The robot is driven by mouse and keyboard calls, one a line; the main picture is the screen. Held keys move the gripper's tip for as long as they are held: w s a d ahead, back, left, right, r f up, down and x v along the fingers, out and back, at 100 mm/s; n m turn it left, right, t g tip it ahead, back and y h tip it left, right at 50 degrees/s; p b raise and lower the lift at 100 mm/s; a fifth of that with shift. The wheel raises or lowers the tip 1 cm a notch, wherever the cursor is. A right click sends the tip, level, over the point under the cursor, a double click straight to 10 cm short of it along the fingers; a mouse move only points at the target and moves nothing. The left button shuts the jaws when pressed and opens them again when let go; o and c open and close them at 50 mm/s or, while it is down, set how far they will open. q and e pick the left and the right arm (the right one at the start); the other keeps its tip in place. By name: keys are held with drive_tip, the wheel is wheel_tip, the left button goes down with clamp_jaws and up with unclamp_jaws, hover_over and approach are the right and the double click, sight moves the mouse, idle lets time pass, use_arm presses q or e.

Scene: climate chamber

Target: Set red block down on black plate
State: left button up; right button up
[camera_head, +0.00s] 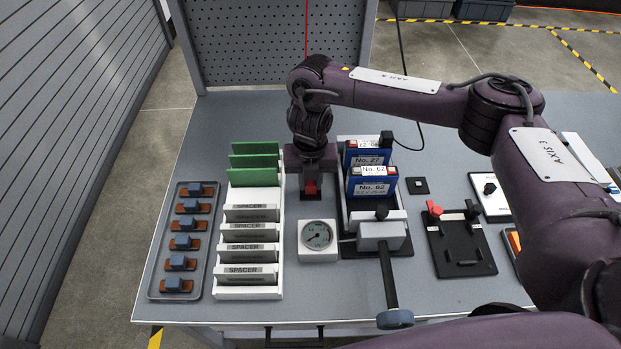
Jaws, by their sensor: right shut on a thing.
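My right gripper (311,176) points down in the gap between the white spacer rack and the blue battery-like boxes. It is shut on a small red block (310,187), which shows below the fingers. A small black plate (311,197) lies on the table right under the block. I cannot tell whether the block touches the plate. The gripper hides the block's upper part and the plate's far side. My left gripper is not in view.
The white rack (282,235) with green boards and spacers stands close left. Blue boxes (371,187) in a holder with a long lever (389,285) stand close right. A round gauge (318,237) sits in front. A tray (162,239) of small parts lies far left.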

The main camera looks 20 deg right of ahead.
sight(310, 183)
drive_tip(key=o, duration=1.3)
drive_tip(key=shift+r, duration=0.1)
drive_tip(key=shift+r+p, duration=3.45)
drive_tip(key=shift+r, duration=0.25)
